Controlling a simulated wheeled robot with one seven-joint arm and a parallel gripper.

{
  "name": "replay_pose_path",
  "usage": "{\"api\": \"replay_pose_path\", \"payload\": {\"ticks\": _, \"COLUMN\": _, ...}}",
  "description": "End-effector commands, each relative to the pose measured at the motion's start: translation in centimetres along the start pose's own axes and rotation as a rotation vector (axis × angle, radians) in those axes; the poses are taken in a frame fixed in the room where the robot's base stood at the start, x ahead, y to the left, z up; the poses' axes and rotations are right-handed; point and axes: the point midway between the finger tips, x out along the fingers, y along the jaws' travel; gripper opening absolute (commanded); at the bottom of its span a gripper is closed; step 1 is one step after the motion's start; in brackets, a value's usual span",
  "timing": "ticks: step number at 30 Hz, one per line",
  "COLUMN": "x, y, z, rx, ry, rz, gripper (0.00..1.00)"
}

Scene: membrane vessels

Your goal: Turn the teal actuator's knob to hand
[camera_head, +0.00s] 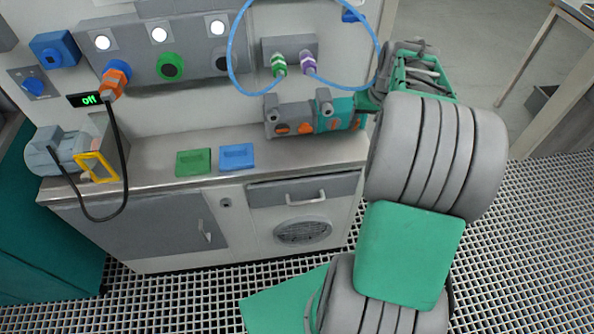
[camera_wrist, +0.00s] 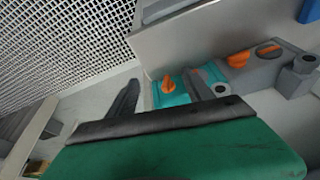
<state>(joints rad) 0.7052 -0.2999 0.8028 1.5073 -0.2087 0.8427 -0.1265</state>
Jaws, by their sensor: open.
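The teal actuator (camera_head: 343,106) sits at the right end of a row of valve bodies on the steel counter. In the wrist view the teal actuator (camera_wrist: 180,98) shows its orange knob (camera_wrist: 168,84), whose pointer stands out from the face. Any marks around the knob are too small to read. My gripper (camera_wrist: 161,79) is open, with one dark finger on each side of the knob and nothing held. A gap shows between the knob and both fingers. In the head view my gripper (camera_head: 369,100) is at the actuator's right end, partly hidden by my arm.
Grey valve bodies (camera_head: 282,114) with orange knobs adjoin the teal actuator on the left. Green (camera_head: 193,162) and blue (camera_head: 237,157) blocks lie on the counter (camera_head: 160,179). A blue hose (camera_head: 229,60) loops above. A pump (camera_head: 62,150) stands far left.

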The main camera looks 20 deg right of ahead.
Motion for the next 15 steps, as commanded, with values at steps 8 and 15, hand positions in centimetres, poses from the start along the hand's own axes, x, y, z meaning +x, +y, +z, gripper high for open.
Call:
{"api": "replay_pose_path", "payload": {"ticks": 8, "x": 1.7, "y": -0.2, "z": 6.0, "rx": 0.107, "ry": -0.122, "rz": 0.009, "gripper": 0.60}}
{"api": "replay_pose_path", "payload": {"ticks": 15, "x": 1.1, "y": -1.5, "z": 11.2, "rx": 0.168, "ry": -0.203, "rz": 0.030, "gripper": 0.60}}
